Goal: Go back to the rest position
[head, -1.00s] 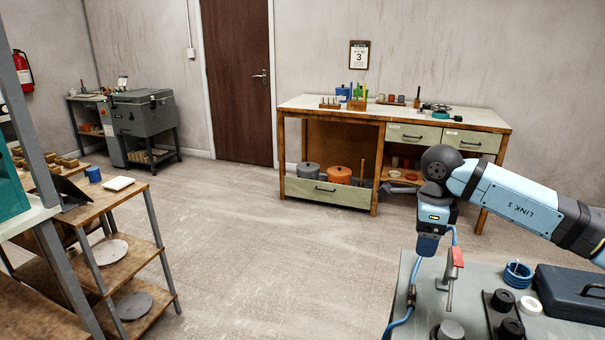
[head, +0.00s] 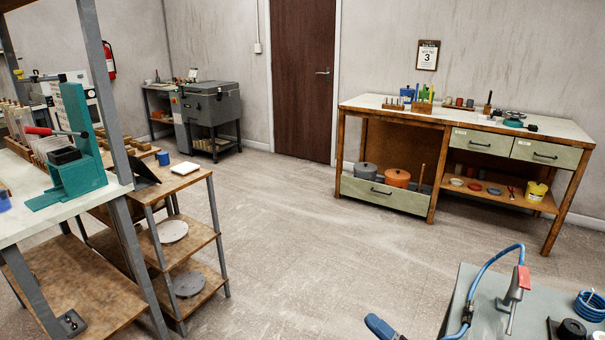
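Neither of my grippers shows in the head view. A small blue piece with a dark edge (head: 381,327) pokes up at the bottom edge; I cannot tell what it belongs to. No object is seen held.
A grey table (head: 484,291) at bottom right bears a red-handled tool (head: 518,284) with a blue hose and a blue coil (head: 590,305). A wooden shelf cart (head: 204,238) and a bench with a teal press (head: 75,150) stand left. A wooden workbench (head: 356,135) stands behind. The middle floor is clear.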

